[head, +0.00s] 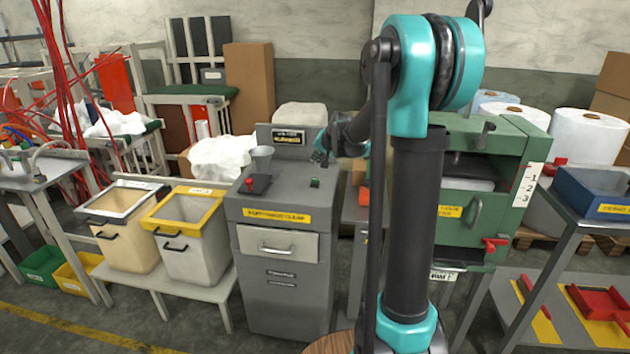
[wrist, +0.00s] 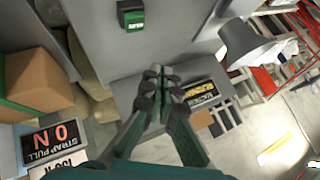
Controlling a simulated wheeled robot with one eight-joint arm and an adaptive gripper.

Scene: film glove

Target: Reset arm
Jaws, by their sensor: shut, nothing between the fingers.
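My arm stands in the right half of the head view, with a teal and black column and elbow. It reaches left, and my gripper (head: 322,158) hangs above the right back part of the grey cabinet's top (head: 285,190). In the wrist view my gripper (wrist: 158,75) has its fingertips together with nothing between them. A green button (wrist: 133,20) on a black base lies beyond the fingertips, apart from them. The same green button (head: 315,183) shows on the cabinet top in the head view.
A grey cup (head: 262,158) and a red-knobbed switch (head: 256,183) stand on the cabinet top. Two bins (head: 185,220) stand left of it. A green machine (head: 485,185) stands to the right behind my arm. Red cables (head: 75,90) hang at the far left.

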